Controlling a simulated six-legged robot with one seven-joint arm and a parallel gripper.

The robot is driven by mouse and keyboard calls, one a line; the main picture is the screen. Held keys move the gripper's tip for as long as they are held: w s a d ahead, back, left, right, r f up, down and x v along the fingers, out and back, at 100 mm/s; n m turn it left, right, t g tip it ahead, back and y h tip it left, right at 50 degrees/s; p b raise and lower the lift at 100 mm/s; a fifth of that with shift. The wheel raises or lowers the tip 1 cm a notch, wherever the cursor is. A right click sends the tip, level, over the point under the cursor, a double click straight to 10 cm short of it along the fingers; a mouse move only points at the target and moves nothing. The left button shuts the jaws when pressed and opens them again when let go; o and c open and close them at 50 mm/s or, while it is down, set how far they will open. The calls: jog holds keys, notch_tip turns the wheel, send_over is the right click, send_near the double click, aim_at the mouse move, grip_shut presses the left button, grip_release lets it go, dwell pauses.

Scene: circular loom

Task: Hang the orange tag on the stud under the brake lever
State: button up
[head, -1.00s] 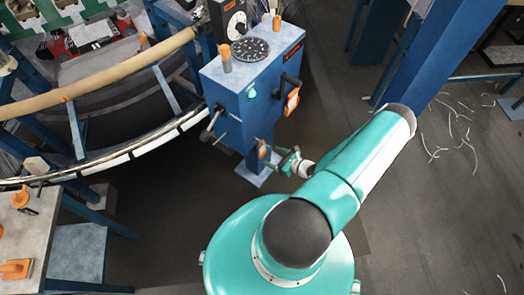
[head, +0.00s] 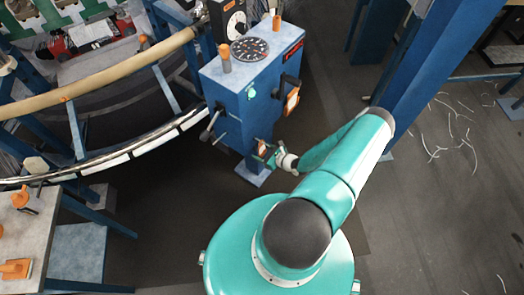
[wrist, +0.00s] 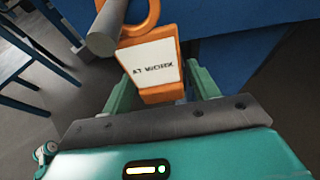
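The orange tag (wrist: 160,93) has a white panel reading "AT WORK" and an orange ring at its top. In the wrist view its ring is at a grey round stud (wrist: 103,44) and appears to be around it; the far side is cut off. My gripper (wrist: 163,92) has its two green fingers apart, one on each side of the tag's lower end; finger contact is hard to make out. In the head view the tag (head: 262,147) is small, low on the blue column's front, with my gripper (head: 271,155) close against it.
The blue column (head: 232,105) carries a dial, a black handle (head: 290,80) and another orange-and-white piece (head: 291,101) on its right side. A lever (head: 211,124) sticks out at its left. The loom's curved rail (head: 130,153) and a workbench (head: 42,215) are to the left.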

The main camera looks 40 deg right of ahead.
jog(key=c, duration=0.8)
jog(key=shift+s, duration=0.1)
jog(key=shift+c, duration=0.2)
jog(key=shift+s+d+r, duration=0.15)
jog(key=shift+s+r, duration=0.1)
jog(key=shift+s, duration=0.3)
jog(key=shift+s+d+r, duration=0.1)
jog(key=shift+s+d, duration=0.05)
jog(key=shift+s, duration=0.65)
jog(key=shift+s+d+r, duration=0.1)
jog(key=shift+s+d, duration=0.05)
jog(key=shift+s, duration=0.65)
jog(key=shift+s+d+r, duration=0.1)
jog(key=shift+s+d, duration=0.05)
jog(key=shift+s, duration=0.65)
